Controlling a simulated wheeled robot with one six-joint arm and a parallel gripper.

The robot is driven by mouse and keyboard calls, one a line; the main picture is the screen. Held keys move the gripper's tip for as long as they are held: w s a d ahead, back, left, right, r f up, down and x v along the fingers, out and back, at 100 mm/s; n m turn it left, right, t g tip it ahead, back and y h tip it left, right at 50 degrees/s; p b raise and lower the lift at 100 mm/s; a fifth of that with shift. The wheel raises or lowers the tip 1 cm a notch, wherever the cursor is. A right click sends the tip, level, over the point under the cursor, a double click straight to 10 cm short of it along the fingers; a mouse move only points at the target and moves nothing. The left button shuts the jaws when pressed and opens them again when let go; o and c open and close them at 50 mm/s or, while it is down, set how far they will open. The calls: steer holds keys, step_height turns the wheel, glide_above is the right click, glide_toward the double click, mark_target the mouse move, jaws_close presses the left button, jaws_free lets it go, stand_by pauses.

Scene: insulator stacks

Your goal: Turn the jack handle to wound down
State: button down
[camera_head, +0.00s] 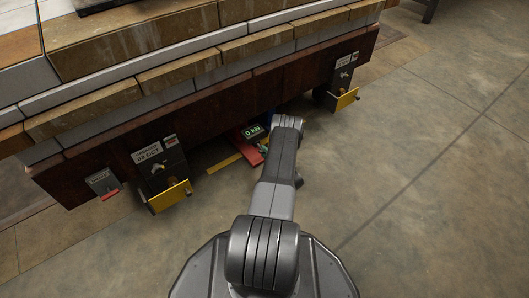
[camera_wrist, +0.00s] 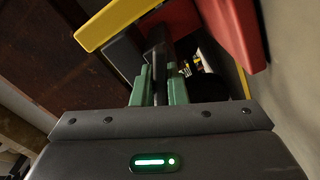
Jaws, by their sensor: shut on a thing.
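The red jack (camera_head: 251,152) sits on the floor under the edge of the stack's dark beam, with a small green display reading "0 KN" (camera_head: 253,132) above it. My arm reaches to it and hides part of it; the fingertips do not show in the head view. In the wrist view, the green fingers of my gripper (camera_wrist: 159,88) are shut on a dark, slim part, likely the jack handle (camera_wrist: 156,42). A red jack part (camera_wrist: 234,28) is close at the upper right. The handle's full shape and angle are hidden.
The layered stack (camera_head: 150,55) overhangs the jack. Dark brackets with yellow plates stand left (camera_head: 169,196) and right (camera_head: 347,99) of it. A yellow bar (camera_wrist: 120,20) passes near my fingers in the wrist view. The floor (camera_head: 420,190) at right is clear.

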steer(key=shift+n, duration=2.8)
stand_by(1.0)
stand_by(0.4)
steer(key=c, duration=1.5)
jaws_free()
steer(key=shift+o, duration=0.2)
steer(key=p+v, duration=0.4)
steer(key=v, duration=0.9)
steer(key=shift+s+d, duration=0.25)
steer(key=shift+s, duration=0.1)
